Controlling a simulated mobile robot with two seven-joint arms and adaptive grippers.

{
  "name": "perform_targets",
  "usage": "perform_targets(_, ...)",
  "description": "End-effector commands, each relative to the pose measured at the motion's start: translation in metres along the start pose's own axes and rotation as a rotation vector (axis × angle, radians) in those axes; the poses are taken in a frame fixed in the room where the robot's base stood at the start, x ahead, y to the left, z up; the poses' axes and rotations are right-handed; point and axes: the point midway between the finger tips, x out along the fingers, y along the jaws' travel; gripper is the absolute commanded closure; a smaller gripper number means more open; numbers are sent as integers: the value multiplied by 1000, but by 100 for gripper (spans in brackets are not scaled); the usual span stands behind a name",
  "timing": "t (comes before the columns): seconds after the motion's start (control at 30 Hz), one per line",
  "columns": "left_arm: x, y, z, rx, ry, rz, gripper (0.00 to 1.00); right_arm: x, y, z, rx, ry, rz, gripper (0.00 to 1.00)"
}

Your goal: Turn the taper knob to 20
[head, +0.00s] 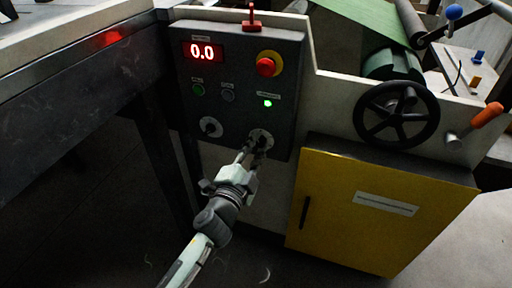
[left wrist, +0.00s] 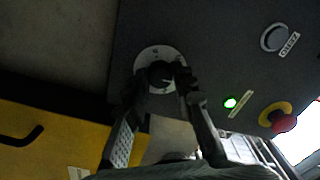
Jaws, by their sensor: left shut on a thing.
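The dark control panel (head: 232,65) carries two knobs low on its face, each on a pale round dial. The left-hand knob (head: 210,127) is free. My left gripper (head: 258,146) is shut on the right-hand knob, whose pale dial (head: 261,134) shows around the fingers. In the left wrist view, the fingers (left wrist: 160,88) close on both sides of the dark knob (left wrist: 160,73) in front of its dial (left wrist: 147,58). I cannot read which knob is labelled taper, nor the dial marks. My right gripper is not in view.
The panel has a red display (head: 203,51) reading 0.0, a red emergency button (head: 266,66), a green button (head: 198,90), a grey button (head: 228,95) and a lit green lamp (head: 267,103). A black handwheel (head: 396,113) and yellow cabinet (head: 375,210) are to the right.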

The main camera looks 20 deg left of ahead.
Motion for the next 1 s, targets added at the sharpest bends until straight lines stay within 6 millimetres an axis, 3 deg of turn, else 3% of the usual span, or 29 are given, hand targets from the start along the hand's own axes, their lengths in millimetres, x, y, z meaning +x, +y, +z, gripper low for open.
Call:
perform_targets(0.23,0,1,0,-1,0,1,100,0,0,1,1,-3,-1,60)
perform_targets(0.27,0,1,0,-1,0,1,72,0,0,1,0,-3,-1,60)
perform_targets(0.4,0,0,0,-1,0,1,54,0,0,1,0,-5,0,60)
perform_targets(0.77,-4,1,0,-2,0,1,54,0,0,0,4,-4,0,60)
perform_targets(1.0,-46,2,1,-4,-4,4,54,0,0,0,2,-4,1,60)
